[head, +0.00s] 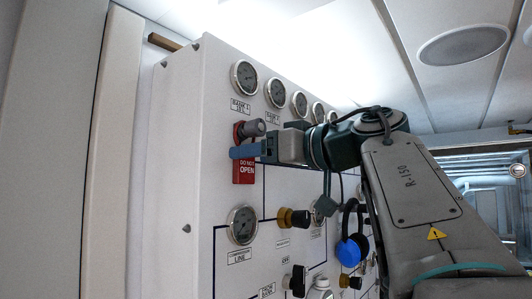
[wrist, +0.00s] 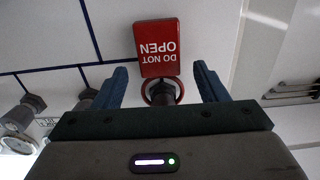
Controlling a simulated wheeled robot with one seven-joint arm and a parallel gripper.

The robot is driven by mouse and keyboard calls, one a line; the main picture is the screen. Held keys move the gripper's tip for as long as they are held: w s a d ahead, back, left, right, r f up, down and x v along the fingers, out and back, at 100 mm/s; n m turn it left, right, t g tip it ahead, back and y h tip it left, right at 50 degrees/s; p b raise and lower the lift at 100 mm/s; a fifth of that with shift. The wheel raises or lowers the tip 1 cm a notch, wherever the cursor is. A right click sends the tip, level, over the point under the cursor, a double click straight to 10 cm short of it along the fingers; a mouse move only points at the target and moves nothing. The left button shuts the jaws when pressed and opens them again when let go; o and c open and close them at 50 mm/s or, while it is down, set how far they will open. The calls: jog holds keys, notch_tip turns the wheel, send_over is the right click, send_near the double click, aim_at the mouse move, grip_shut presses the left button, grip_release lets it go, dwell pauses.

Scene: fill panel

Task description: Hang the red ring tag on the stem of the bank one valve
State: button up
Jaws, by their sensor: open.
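The red ring tag (head: 244,170), marked DO NOT OPEN, hangs flat against the panel below the bank one valve (head: 252,128). In the wrist view the tag (wrist: 158,45) shows upside down, and its red ring (wrist: 147,93) appears around the dark valve stem (wrist: 163,98). My gripper (head: 244,151) is at the valve, its blue fingers in front of the tag's upper part. In the wrist view my gripper (wrist: 160,70) is open, with one finger on each side of the tag and ring, apart from both. The exact seating of the ring is partly hidden.
The white panel carries a row of gauges (head: 244,77) above and a line gauge (head: 242,225) below. A brass and black valve (head: 293,218) and blue ear defenders (head: 350,246) are to the right. The panel's left side is clear.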

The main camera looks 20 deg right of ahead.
jog(key=b+v, duration=0.1)
jog(key=v, duration=1.2)
jog(key=shift+b, duration=0.3)
